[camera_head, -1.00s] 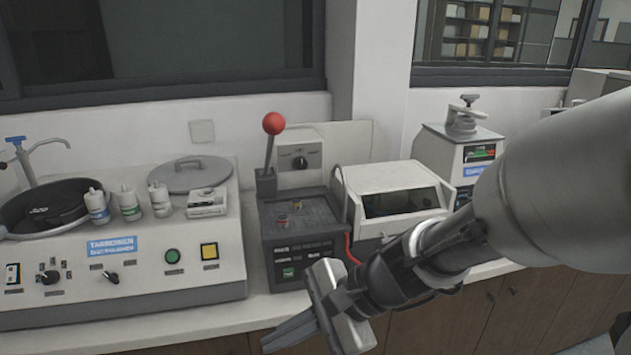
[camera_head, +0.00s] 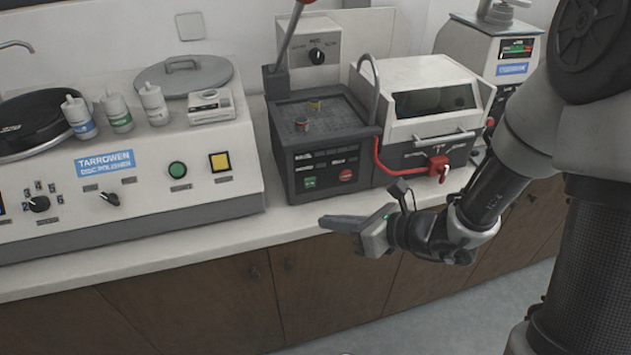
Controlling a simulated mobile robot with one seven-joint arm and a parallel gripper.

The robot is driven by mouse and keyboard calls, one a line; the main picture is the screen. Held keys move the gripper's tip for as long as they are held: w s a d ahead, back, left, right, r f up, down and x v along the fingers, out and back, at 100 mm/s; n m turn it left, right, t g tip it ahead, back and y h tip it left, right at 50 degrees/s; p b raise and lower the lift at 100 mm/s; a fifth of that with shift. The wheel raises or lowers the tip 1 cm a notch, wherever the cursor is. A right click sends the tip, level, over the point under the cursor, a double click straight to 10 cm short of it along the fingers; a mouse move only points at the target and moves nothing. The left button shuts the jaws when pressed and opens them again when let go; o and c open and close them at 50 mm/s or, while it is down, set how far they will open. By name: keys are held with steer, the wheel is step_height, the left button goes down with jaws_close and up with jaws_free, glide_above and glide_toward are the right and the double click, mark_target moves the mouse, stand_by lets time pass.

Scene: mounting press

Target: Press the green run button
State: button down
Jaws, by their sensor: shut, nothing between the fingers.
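The dark mounting press (camera_head: 322,138) stands on the bench, with a lever and two small pieces on its top. On its front panel a small green button (camera_head: 310,183) sits low on the left, beside a round red button (camera_head: 346,175). My gripper (camera_head: 326,222) is shut and empty, its fingers pointing left. In the picture it lies below the press's front panel and to the lower right of the green button, apart from it. Nothing covers the green button.
The disc polisher (camera_head: 60,215) on the left has its own round green button (camera_head: 177,169) and a yellow one. A white hooded machine (camera_head: 425,80) with a red hose and red valve (camera_head: 437,165) stands right of the press. The counter edge runs below.

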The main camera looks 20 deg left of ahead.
mark_target(310, 183)
steer(key=shift+w+a+p, duration=0.2)
steer(key=shift+w+a, duration=0.55)
steer(key=shift+w, duration=0.5)
steer(key=shift+w+a+p, duration=0.25)
steer(key=shift+w+a, duration=0.55)
steer(key=shift+w, duration=0.45)
steer(key=shift+w+a+p, duration=0.2)
steer(key=shift+w+a, duration=0.55)
steer(key=shift+w, duration=0.5)
steer(key=shift+w+a, duration=0.25)
steer(key=shift+w, duration=0.1)
steer(key=shift+w+a, duration=0.2)
steer(key=shift+w, duration=0.1)
steer(key=shift+s+d, duration=0.1)
stand_by(0.3)
steer(key=shift+s+d+b, duration=0.35)
steer(key=shift+s, duration=0.25)
